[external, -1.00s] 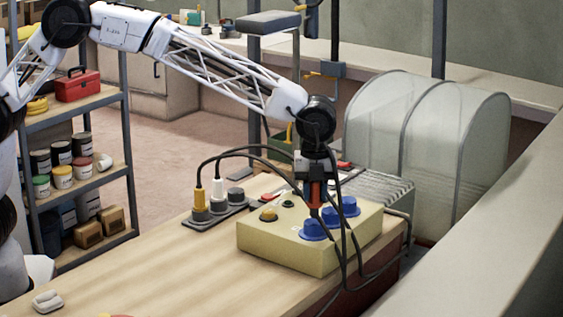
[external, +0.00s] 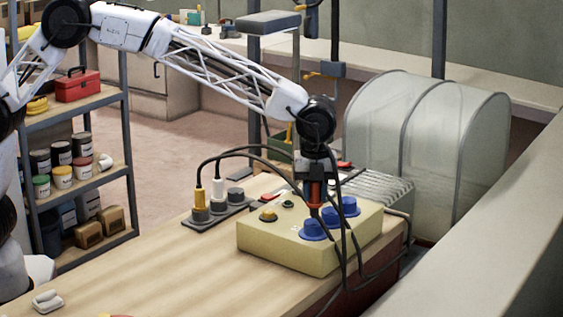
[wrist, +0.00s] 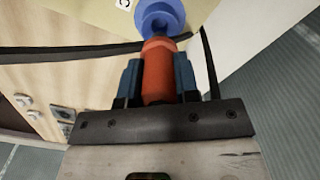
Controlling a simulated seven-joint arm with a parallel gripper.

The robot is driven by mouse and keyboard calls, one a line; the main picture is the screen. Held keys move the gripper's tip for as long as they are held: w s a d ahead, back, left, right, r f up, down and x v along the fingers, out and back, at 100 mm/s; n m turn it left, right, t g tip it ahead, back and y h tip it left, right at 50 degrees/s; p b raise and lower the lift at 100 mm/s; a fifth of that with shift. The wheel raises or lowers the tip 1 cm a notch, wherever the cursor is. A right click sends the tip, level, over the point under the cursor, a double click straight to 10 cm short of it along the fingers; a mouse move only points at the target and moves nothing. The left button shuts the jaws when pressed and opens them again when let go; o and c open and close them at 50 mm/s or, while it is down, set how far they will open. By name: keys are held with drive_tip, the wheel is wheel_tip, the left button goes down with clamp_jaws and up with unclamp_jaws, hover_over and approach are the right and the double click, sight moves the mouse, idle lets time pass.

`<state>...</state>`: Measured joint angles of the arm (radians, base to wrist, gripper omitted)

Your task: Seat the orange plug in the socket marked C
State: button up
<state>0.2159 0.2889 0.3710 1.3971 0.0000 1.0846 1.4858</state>
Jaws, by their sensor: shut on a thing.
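My gripper (wrist: 158,82) is shut on the orange plug (wrist: 158,66), which lies between its two dark fingers in the wrist view. A blue socket (wrist: 158,14) is just beyond the plug's tip, with a white label marked C (wrist: 123,3) beside it. In the external view my gripper (external: 315,192) points down over the pale yellow box (external: 285,252). The box carries three blue sockets, near (external: 313,230), middle (external: 330,217) and far (external: 349,205). The plug's tip is close to the sockets; I cannot tell whether it touches or enters one.
Black cables hang around my gripper and over the box's right side. A grey strip (external: 212,212) with a yellow plug (external: 199,198) and a white plug (external: 218,188) lies left of the box. The front-left bench top (external: 165,270) is mostly clear.

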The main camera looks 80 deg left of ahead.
sight(315, 202)
drive_tip(key=shift+f, duration=2.15)
idle(1.3)
drive_tip(key=o, duration=1)
drive_tip(key=shift+o, duration=0.2)
drive_tip(key=shift+r, duration=0.15)
drive_tip(key=shift+r, duration=3.8)
